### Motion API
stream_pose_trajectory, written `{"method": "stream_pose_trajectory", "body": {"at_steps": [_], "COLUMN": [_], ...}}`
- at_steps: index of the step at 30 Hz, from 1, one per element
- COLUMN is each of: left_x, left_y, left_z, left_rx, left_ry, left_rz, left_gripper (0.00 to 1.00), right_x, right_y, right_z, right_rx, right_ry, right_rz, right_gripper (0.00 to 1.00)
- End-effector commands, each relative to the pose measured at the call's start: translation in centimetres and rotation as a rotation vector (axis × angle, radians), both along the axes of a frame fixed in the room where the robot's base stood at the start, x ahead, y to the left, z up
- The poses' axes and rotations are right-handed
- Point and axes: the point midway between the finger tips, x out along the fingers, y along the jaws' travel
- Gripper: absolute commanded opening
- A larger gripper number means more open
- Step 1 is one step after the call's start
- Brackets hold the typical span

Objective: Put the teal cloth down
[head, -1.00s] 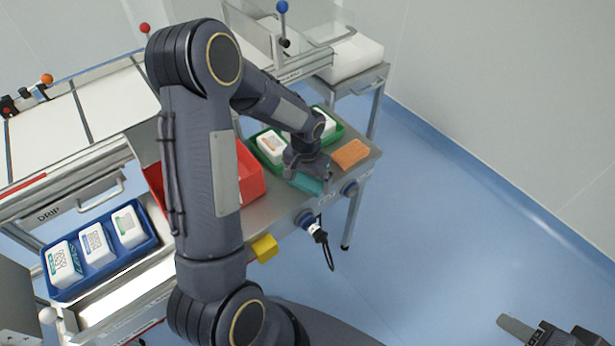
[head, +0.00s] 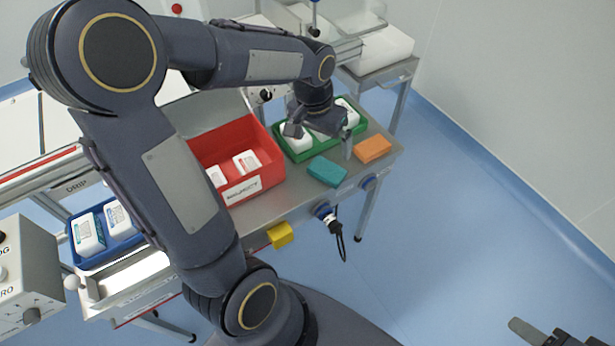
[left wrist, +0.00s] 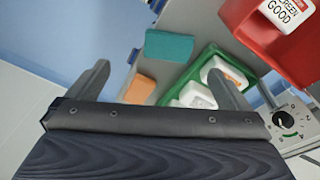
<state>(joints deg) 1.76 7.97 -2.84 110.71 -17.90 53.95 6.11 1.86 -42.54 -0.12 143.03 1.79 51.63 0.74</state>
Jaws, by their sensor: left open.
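The teal cloth (head: 327,171) lies flat on the steel table near its front edge, between the red bin and the orange block. It also shows in the left wrist view (left wrist: 168,46), beyond the fingers and apart from them. My left gripper (head: 319,138) is open and empty, raised above the table just behind the cloth, over the front of the green tray. In the left wrist view its two fingers (left wrist: 158,88) are spread wide. My right gripper (head: 548,332) shows only partly at the bottom right corner, away from the table.
An orange block (head: 373,149) lies right of the cloth. A green tray (head: 293,157) with white containers stands behind it. A red bin (head: 268,178) stands to the left, a blue tray (head: 92,262) farther left.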

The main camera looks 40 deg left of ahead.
Motion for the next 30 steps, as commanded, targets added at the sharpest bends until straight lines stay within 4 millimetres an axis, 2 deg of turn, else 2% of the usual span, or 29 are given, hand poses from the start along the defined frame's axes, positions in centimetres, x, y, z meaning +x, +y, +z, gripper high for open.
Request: {"method": "stream_pose_trajectory", "body": {"at_steps": [1,3,6,9,12,18,27,30], "left_x": [-2.2,-5.2,-9.3,-12.7,-15.1,-17.1,-17.2,-17.1], "left_y": [-0.3,-1.2,-2.6,-4.1,-5.3,-6.5,-6.6,-6.6], "left_z": [1.8,3.4,4.8,5.3,5.2,4.8,4.8,6.0], "left_rx": [-0.032,-0.082,-0.148,-0.204,-0.246,-0.285,-0.287,-0.287], "left_ry": [-0.046,-0.099,-0.176,-0.246,-0.299,-0.347,-0.349,-0.349], "left_rz": [0.019,0.037,0.061,0.080,0.091,0.101,0.100,0.100], "left_gripper": [1.00,1.00,1.00,1.00,1.00,1.00,1.00,1.00], "right_x": [0.0,0.0,0.0,0.0,0.0,0.0,0.0,0.0], "right_y": [0.0,0.0,0.0,0.0,0.0,0.0,0.0,0.0], "right_z": [0.0,0.0,0.0,0.0,0.0,0.0,0.1,1.2], "right_rx": [0.000,0.000,0.000,0.000,0.000,0.000,0.000,0.000], "right_ry": [0.000,0.000,0.000,0.000,0.000,0.000,0.000,0.000], "right_rz": [0.000,0.000,0.000,0.000,0.000,0.000,0.000,0.000], "right_gripper": [0.48,0.48,0.48,0.48,0.48,0.48,0.48,0.48]}}
